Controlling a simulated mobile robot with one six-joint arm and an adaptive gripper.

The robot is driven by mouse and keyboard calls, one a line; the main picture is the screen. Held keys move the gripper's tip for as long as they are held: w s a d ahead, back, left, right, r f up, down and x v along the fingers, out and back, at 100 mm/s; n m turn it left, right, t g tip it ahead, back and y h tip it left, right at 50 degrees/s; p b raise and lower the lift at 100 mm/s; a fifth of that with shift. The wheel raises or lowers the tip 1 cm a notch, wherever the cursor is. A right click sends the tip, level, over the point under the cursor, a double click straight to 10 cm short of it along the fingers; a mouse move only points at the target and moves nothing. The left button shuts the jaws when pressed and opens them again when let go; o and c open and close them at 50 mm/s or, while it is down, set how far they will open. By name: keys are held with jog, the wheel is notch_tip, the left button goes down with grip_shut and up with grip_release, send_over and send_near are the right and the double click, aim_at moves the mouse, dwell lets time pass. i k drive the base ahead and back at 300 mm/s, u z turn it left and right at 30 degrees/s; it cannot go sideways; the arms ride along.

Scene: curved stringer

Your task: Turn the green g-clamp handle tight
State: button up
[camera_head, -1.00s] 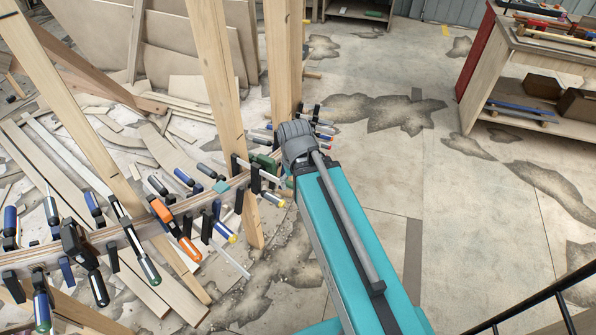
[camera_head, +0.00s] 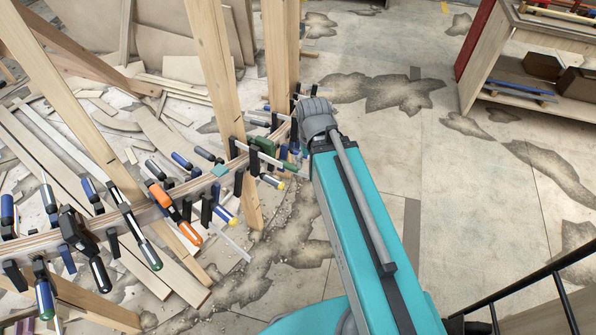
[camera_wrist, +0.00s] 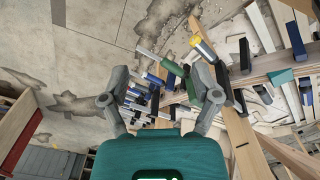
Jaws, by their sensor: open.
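A green clamp handle (camera_wrist: 175,72) shows in the wrist view, slanting between my open fingers and nearer the right one. A pale bar runs up-left beside it. In the head view a green handle (camera_head: 290,167) sits at the end of a pale bar, just left of my wrist, by the curved wooden stringer (camera_head: 205,183). My gripper (camera_wrist: 160,82) is open, its two grey fingers apart and nothing visibly pinched. In the head view the fingers are hidden behind my arm. The handle's exact distance from the fingertips cannot be told.
Several other clamps, including an orange one (camera_head: 160,193), line the stringer to the left. Upright wooden posts (camera_head: 213,80) stand close by. Wood strips lie on the floor at left. A shelf unit (camera_head: 530,70) stands at the upper right. Open floor lies right of my arm.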

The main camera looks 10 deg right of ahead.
aim_at(292, 168)
jog(key=u, duration=0.25)
jog(key=k, duration=1.3)
jog(key=z, duration=0.55)
jog(key=i, duration=1)
